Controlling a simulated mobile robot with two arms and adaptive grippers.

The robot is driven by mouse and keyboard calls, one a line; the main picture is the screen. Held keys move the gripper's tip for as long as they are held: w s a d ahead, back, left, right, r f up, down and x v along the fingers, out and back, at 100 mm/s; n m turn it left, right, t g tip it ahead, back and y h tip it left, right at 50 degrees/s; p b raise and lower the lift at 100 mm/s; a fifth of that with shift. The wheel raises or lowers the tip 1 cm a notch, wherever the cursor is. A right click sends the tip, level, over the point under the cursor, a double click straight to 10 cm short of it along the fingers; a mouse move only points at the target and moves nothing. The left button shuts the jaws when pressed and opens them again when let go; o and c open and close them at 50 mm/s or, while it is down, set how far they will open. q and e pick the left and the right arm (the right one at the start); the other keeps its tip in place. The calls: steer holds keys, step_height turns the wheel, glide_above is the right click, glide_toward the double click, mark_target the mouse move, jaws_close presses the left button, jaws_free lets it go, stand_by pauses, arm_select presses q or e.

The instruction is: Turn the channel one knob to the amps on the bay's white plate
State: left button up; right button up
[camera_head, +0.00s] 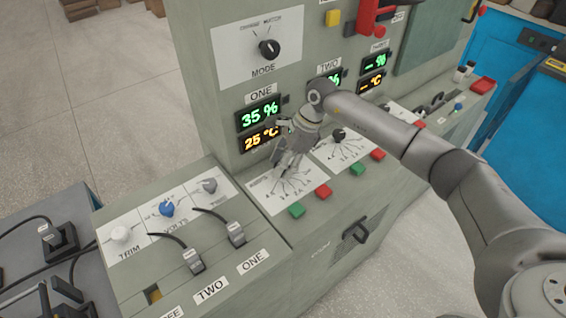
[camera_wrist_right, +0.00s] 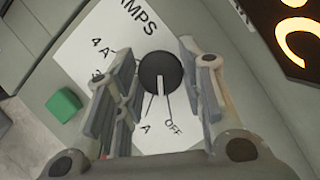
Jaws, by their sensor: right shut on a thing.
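The channel one knob (camera_wrist_right: 160,73) is a round black dial with a white pointer line. It sits on a white AMPS dial plate (camera_wrist_right: 85,50), which also shows below the channel one displays in the head view (camera_head: 272,198). The pointer faces the lower part of the scale, near OFF and the mark beside it; I cannot tell the exact mark. My right gripper (camera_wrist_right: 160,88) has its fingers on both sides of the knob and is shut on it. In the head view this gripper (camera_head: 290,150) hides the knob. My left gripper is not in view. I cannot read an amps figure on any bay plate.
Channel one displays (camera_head: 259,115) read 35 % and 25 °C. A green button (camera_head: 296,210) and a red button (camera_head: 324,191) sit below the dial. The channel two knob (camera_head: 339,135) is close to my right arm. A lower console (camera_head: 130,275) with cabled plugs stands left.

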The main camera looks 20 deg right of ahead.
steer(key=m, duration=0.2)
steer(key=m+t+b, duration=0.1)
steer(key=m, duration=0.1)
steer(key=shift+s+t+h, duration=0.1)
steer(key=shift+t+h, duration=0.2)
steer(key=m+t+h+b, duration=0.1)
steer(key=m, duration=0.2)
steer(key=shift+a+f+m, duration=0.1)
steer(key=shift+m, duration=0.3)
steer(key=m+b, duration=0.1)
steer(key=m, duration=0.1)
steer(key=m+t+h+b, duration=0.1)
steer(key=m+b, duration=0.1)
steer(key=shift+s+a+h, duration=0.1)
steer(key=shift+h, duration=0.2)
steer(key=shift+m+h+b, duration=0.7)
steer(key=shift+m+b, duration=0.7)
steer(key=shift+m, duration=0.8)
steer(key=o, duration=1)
